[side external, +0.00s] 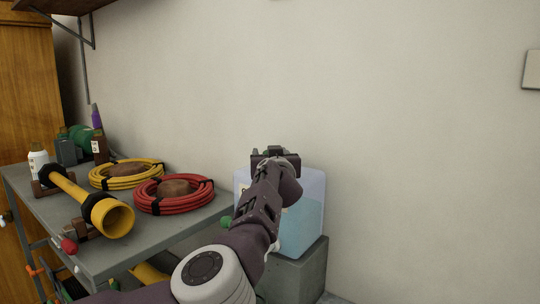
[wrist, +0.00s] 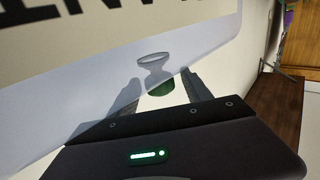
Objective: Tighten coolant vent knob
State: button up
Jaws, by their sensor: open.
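The coolant tank (side external: 308,210) is a translucent, bluish container on a grey block. Its pale wall with large dark lettering (wrist: 60,25) fills the upper left of the wrist view. A pale round neck (wrist: 154,62) with a green part (wrist: 160,88), apparently the vent knob, stands out from the tank's edge. My gripper (wrist: 160,82) is open, with one finger on each side of the green part; I cannot tell whether they touch it. In the side view my gripper (side external: 275,156) is over the tank, its fingertips hidden. A green piece (side external: 226,222) shows at the tank's left side.
A grey metal table (side external: 150,245) at the left holds a yellow hose coil (side external: 125,170), a red hose coil (side external: 200,203), a yellow tube (side external: 112,214) and several bottles. The grey block (side external: 295,275) supports the tank.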

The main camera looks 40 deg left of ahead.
grip_shut()
jog(key=shift+t+h, duration=0.3)
jog(key=m+t+h, duration=0.1)
jog(key=m+h, duration=0.1)
jog(key=m+t+h, duration=0.1)
jog(key=m+h, duration=0.1)
jog(key=h, duration=0.1)
jog(key=shift+a+t, duration=0.2)
jog(key=shift+t, duration=0.2)
jog(key=m+h, duration=0.2)
jog(key=h, duration=0.2)
jog(key=m+t+h, duration=0.1)
jog(key=m+h, duration=0.2)
jog(key=h, duration=0.1)
jog(key=shift+a+r+m, duration=0.1)
jog(key=shift+r+m, duration=0.1)
jog(key=shift+m, duration=0.1)
jog(key=m+g+h, duration=0.2)
jog(key=m+h, duration=0.1)
jog(key=h, duration=0.2)
jog(key=m+g+h, duration=0.2)
jog(key=m+h, duration=0.1)
jog(key=h, duration=0.2)
jog(key=shift+f+m, duration=0.15)
jog(key=shift+m, duration=0.25)
jog(key=shift+d+m+g+h, duration=0.2)
jog(key=shift+m+g+h, duration=0.8)
jog(key=shift+g+h, duration=0.1)
jog(key=shift+d+g, duration=0.1)
jog(key=shift+g, duration=0.2)
